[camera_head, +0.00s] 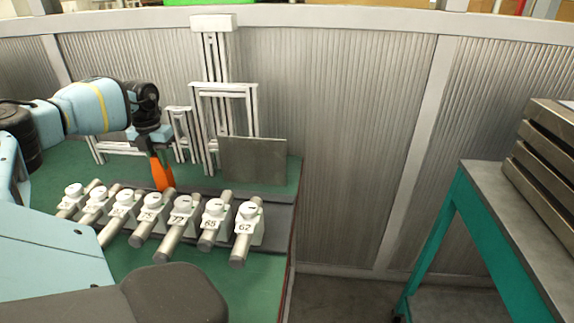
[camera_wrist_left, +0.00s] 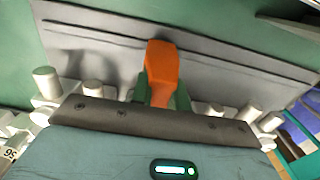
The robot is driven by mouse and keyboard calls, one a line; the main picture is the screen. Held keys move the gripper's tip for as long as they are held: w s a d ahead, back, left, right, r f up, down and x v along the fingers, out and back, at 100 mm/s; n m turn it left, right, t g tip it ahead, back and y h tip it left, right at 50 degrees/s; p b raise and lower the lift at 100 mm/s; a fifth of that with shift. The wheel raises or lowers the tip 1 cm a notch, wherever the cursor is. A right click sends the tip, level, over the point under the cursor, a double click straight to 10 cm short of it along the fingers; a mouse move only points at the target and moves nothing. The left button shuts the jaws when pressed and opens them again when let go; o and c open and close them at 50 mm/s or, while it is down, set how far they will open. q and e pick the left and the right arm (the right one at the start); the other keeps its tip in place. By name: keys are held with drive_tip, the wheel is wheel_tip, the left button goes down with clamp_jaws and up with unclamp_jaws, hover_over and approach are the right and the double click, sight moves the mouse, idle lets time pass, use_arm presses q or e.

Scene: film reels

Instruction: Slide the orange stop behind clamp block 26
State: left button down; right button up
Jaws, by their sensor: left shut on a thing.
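The orange stop (camera_head: 162,172) is an upright orange piece held below my left gripper (camera_head: 156,149), behind the row of clamp blocks. In the left wrist view the orange stop (camera_wrist_left: 161,68) sits between the green fingers of my left gripper (camera_wrist_left: 161,97), which is shut on it. Its lower end is near the grey rail, but I cannot tell whether it touches. The white clamp blocks (camera_head: 214,209) stand in a row, each holding a grey rod. The rightmost clamp block (camera_head: 247,213) appears to read 62. No label clearly reads 26. My right gripper is not in view.
The grey rail (camera_head: 270,214) runs behind the blocks on a green bench top (camera_head: 260,270). A grey plate (camera_head: 252,160) and white frames (camera_head: 222,90) stand behind it, close to my left arm. A teal-legged table (camera_head: 482,180) with stacked trays is at right.

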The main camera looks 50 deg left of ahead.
use_arm(q)
drive_tip(key=shift+s+a+f, duration=0.1)
drive_tip(key=shift+s+a, duration=1.4)
drive_tip(key=shift+a, duration=0.15)
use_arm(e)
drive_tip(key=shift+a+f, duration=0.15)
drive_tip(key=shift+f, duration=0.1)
